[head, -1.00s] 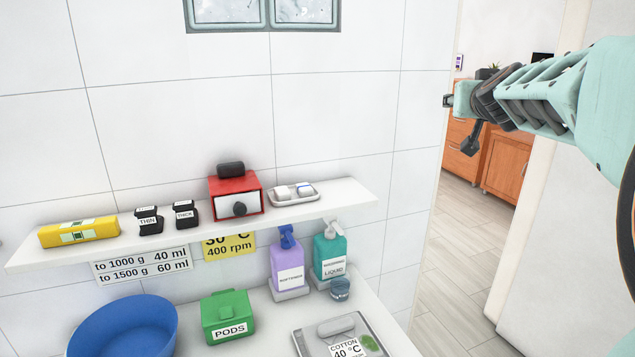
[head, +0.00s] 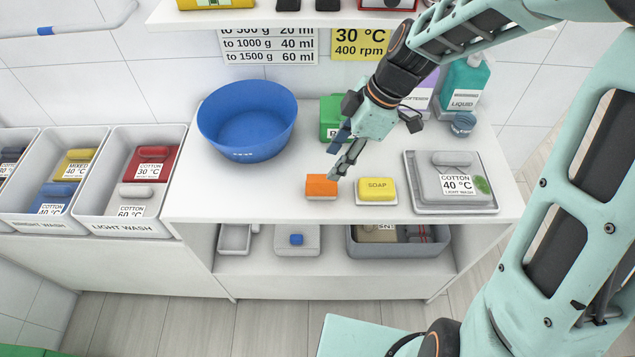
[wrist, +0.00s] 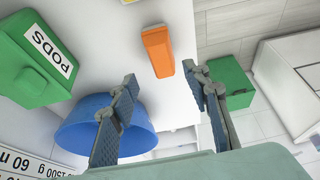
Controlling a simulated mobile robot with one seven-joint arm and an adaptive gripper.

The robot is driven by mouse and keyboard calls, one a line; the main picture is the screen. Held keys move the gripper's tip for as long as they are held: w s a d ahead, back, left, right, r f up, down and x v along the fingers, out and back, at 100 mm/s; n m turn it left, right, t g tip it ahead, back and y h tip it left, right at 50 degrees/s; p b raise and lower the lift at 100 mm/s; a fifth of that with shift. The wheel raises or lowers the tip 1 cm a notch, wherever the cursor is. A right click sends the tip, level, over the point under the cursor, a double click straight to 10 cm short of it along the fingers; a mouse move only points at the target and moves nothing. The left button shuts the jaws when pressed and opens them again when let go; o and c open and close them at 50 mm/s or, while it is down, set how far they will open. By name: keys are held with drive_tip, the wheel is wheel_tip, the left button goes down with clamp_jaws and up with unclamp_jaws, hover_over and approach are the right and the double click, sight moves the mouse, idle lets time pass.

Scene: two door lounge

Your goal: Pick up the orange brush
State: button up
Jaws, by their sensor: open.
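The orange brush (head: 321,186) lies on the white counter near its front edge, with a pale strip along its lower side. My gripper (head: 339,168) is above the counter, just up and right of the brush in the head view, with its fingers pointing down toward it. In the wrist view, the brush (wrist: 157,50) shows beyond the tips of my gripper (wrist: 158,74), in line with the gap between the two spread fingers. The gripper is open and empty. The brush appears unobstructed in both views.
A yellow soap block (head: 376,190) lies close right of the brush. A blue bowl (head: 245,125) stands behind left, and the green pods box (head: 329,112) is partly hidden by my wrist. A grey tray (head: 420,205) is at right; a shelf (head: 285,20) overhangs behind.

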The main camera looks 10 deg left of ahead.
sight(324, 179)
drive_tip(key=x, duration=0.3)
drive_tip(key=shift+f, duration=0.25)
drive_tip(key=shift+p+x, duration=0.4)
drive_tip(key=shift+x, duration=2.35)
drive_tip(key=shift+d, duration=0.1)
drive_tip(key=c, duration=1.1)
